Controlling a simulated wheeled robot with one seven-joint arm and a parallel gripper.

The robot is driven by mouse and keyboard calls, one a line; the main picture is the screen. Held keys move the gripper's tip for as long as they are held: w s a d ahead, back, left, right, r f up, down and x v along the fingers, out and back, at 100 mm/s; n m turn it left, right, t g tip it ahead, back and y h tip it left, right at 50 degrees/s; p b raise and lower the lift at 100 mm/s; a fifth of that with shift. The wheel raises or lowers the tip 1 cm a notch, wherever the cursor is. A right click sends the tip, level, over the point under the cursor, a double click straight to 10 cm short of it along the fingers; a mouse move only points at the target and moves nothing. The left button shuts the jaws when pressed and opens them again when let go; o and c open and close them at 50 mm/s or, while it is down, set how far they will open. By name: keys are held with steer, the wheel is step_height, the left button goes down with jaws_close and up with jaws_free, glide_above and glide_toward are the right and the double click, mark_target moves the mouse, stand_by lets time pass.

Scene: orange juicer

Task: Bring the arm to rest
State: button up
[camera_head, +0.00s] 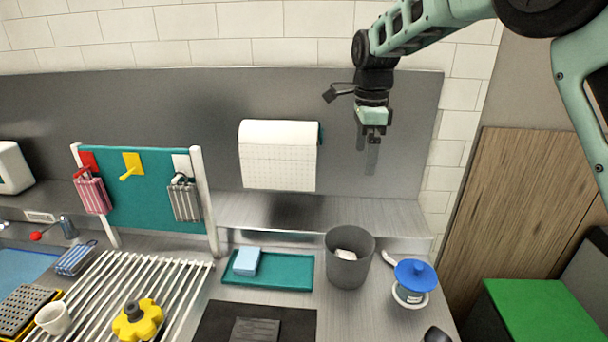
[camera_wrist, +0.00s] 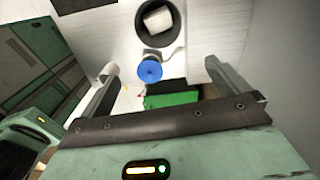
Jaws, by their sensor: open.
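My arm comes in from the upper right of the head view, in pale green and black links. My gripper (camera_head: 370,155) hangs pointing down, high above the right part of the steel counter (camera_head: 345,310), in front of the steel back wall. In the wrist view my gripper (camera_wrist: 160,80) shows two fingers spread wide with nothing between them. It is open and empty, and it touches nothing that I can see.
Below stand a grey bin (camera_head: 350,265) with a pale item inside and a blue-topped juicer-like item (camera_head: 415,275). A teal tray (camera_head: 290,272) holds a light blue block. A green surface (camera_head: 545,310) lies at right. A paper roll (camera_head: 278,155) hangs on the back wall.

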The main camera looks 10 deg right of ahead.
steer(key=s+a+f+n+b, duration=0.2)
steer(key=s+a+f+n, duration=0.1)
steer(key=s+n, duration=0.5)
steer(key=s+a+f+n+y+b, duration=0.1)
steer(key=s+a+f+n+b, duration=0.3)
steer(key=s, duration=0.7)
steer(key=s+a+f+n+b, duration=0.1)
steer(key=s+a+f+n, duration=0.15)
steer(key=s+n, duration=0.6)
steer(key=s+d+f+n+b, duration=0.1)
steer(key=s+f+n, duration=0.1)
steer(key=s, duration=0.3)
steer(key=s+d+f+n, duration=0.2)
steer(key=s+f+n, duration=0.1)
steer(key=s+n, duration=0.1)
steer(key=shift+s+d+f+n+b, duration=0.15)
steer(key=shift+s+d+n+b, duration=0.2)
steer(key=shift+s, duration=0.45)
